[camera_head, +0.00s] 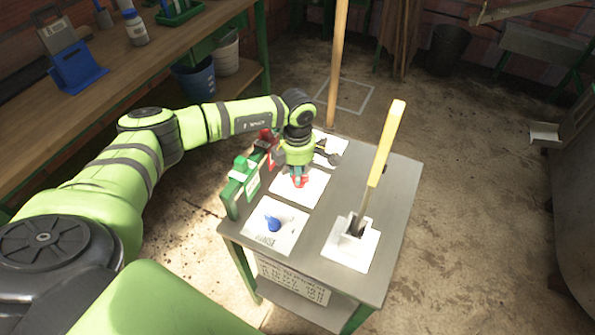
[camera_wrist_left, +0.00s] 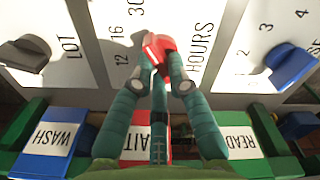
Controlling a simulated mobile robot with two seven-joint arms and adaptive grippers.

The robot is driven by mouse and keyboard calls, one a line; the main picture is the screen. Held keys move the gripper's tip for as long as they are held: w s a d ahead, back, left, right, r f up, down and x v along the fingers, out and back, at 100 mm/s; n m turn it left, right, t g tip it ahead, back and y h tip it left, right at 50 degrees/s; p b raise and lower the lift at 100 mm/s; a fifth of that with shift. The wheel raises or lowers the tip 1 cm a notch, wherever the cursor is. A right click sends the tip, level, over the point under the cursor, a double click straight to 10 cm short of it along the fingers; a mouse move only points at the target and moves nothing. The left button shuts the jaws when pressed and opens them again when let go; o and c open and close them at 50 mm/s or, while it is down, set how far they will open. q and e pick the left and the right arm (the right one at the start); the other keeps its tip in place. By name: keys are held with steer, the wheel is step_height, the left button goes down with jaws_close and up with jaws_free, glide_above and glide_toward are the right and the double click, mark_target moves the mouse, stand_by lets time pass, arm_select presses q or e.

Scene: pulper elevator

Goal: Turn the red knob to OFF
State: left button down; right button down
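The red knob (camera_head: 299,181) stands on the middle white dial plate (camera_head: 311,190) on the small grey table. My left gripper (camera_head: 297,167) reaches down over it from above. In the left wrist view the red knob (camera_wrist_left: 159,46) is tilted at a slant, between the tips of the teal fingers (camera_wrist_left: 158,68). The fingers converge and look closed around it, though contact is partly hidden. The plate shows 12, 16, 30 and HOURS; I see no OFF mark, and the gripper covers part of the plate. My right gripper is not in view.
A blue knob (camera_head: 273,223) sits on the nearer plate, and a black knob (camera_wrist_left: 25,55) on the farther one. A green tag rack (camera_head: 239,186) borders the plates. A yellow-handled tool (camera_head: 385,145) stands upright in a white holder (camera_head: 350,247). A workbench runs along the left.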

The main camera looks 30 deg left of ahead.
arm_select(q)
steer(key=n, duration=0.4)
steer(key=shift+s, duration=0.1)
steer(key=n, duration=0.3)
steer(key=shift+s+n, duration=0.1)
steer(key=shift+n, duration=0.2)
steer(key=n, duration=0.4)
steer(key=shift+d+r+n, duration=0.1)
steer(key=shift+n, duration=0.2)
steer(key=n+p, duration=0.1)
steer(key=n, duration=0.4)
steer(key=shift+s+d, duration=0.1)
steer(key=shift+d, duration=0.05)
steer(key=n+p, duration=0.2)
steer(key=n, duration=0.4)
steer(key=shift+d+n, duration=0.15)
steer(key=shift+n, duration=0.25)
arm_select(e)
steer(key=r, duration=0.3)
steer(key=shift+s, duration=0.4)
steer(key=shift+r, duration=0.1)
arm_select(q)
steer(key=c, duration=1.2)
jaws_free()
